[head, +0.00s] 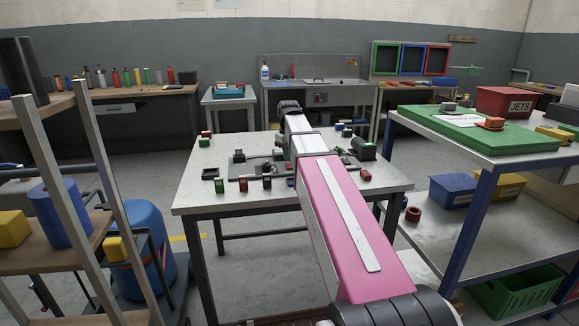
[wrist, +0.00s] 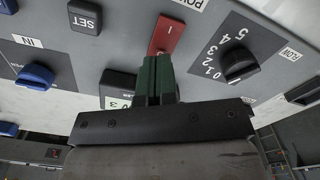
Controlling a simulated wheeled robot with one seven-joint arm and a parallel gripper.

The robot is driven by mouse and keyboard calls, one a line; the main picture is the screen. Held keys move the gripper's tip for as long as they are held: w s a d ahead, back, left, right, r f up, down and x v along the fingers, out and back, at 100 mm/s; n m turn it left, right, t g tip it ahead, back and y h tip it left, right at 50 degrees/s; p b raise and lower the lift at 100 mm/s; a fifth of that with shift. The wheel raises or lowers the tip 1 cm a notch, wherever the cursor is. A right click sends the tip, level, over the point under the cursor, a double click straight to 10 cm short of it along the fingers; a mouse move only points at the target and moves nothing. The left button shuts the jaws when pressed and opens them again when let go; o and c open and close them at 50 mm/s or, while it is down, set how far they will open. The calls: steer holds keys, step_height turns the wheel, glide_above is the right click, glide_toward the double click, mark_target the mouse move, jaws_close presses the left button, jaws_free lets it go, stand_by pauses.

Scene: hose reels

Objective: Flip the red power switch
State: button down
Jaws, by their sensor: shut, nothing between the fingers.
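In the wrist view the red power switch (wrist: 167,34) is a rocker with a white line mark on its upper part, set in a grey panel (wrist: 125,45). A partly cut-off label (wrist: 190,3) sits above it. My gripper (wrist: 158,58) has dark green fingers, shut together with nothing between them. The fingertips are right at the switch's lower end; I cannot tell whether they touch it. The fingers hide the area just below the switch. In the head view my arm reaches out over the table, and its links hide the gripper; the switch cannot be made out there.
Around the switch are a black numbered knob (wrist: 238,62), a SET button (wrist: 85,14), a partly hidden display (wrist: 118,102) and a blue knob (wrist: 35,76). A grey table (head: 190,190) with small parts stands below my arm. A blue-legged bench (head: 480,185) is at right.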

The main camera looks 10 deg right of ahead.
mark_target(289, 163)
steer(key=shift+r, duration=2.75)
steer(key=shift+s, duration=0.1)
